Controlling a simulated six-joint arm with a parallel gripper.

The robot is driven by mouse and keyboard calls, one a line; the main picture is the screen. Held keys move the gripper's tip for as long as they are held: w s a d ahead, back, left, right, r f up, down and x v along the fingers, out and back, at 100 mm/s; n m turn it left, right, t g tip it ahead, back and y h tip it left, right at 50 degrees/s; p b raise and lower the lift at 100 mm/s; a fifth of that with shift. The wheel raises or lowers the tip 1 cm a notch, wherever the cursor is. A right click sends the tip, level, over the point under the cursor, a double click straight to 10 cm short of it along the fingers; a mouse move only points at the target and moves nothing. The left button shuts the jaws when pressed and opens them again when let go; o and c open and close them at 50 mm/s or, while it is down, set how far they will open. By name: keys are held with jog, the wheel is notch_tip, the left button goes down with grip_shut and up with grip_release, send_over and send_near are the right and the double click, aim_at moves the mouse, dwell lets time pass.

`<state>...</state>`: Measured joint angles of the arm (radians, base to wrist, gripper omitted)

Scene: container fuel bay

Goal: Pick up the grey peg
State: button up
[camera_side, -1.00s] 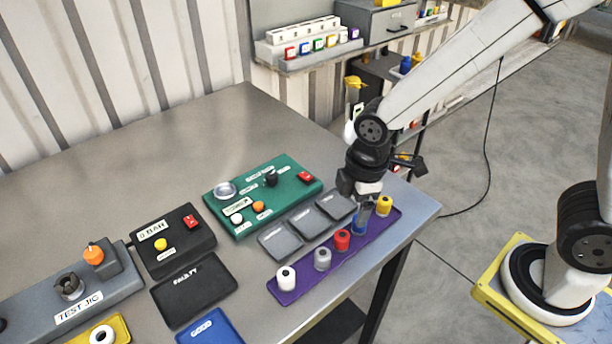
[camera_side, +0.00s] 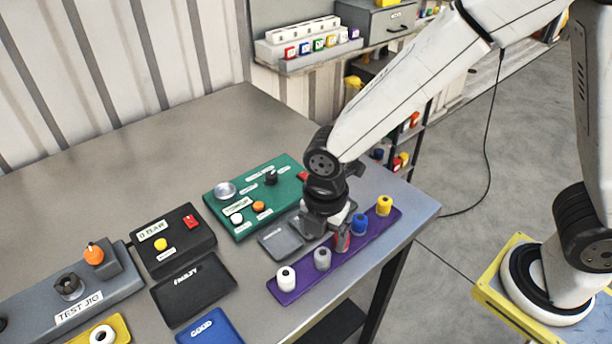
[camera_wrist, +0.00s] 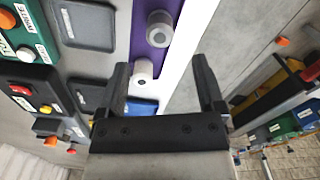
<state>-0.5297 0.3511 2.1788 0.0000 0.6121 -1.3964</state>
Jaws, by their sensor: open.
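The grey peg (camera_side: 322,259) stands upright on the purple tray (camera_side: 296,293), between the white peg (camera_side: 286,279) and the red peg (camera_side: 342,244). In the wrist view the grey peg (camera_wrist: 160,28) lies beyond my open fingers (camera_wrist: 161,66), and the white peg (camera_wrist: 142,70) shows near the left finger.
The blue peg (camera_side: 359,224) and the yellow peg (camera_side: 384,206) stand at the tray's right end. Dark grey pads (camera_side: 280,242) lie behind the tray, with a green panel (camera_side: 225,196) further back. The table's front edge runs close before the tray.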

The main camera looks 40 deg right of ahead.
aim_at(323, 253)
jog(key=shift+f, duration=0.7)
jog(key=shift+d+f, duration=0.15)
jog(key=shift+f, duration=2.45)
grip_shut()
jog(key=shift+r, duration=0.15)
jog(key=shift+r, duration=4.9)
jog(key=shift+w, duration=0.1)
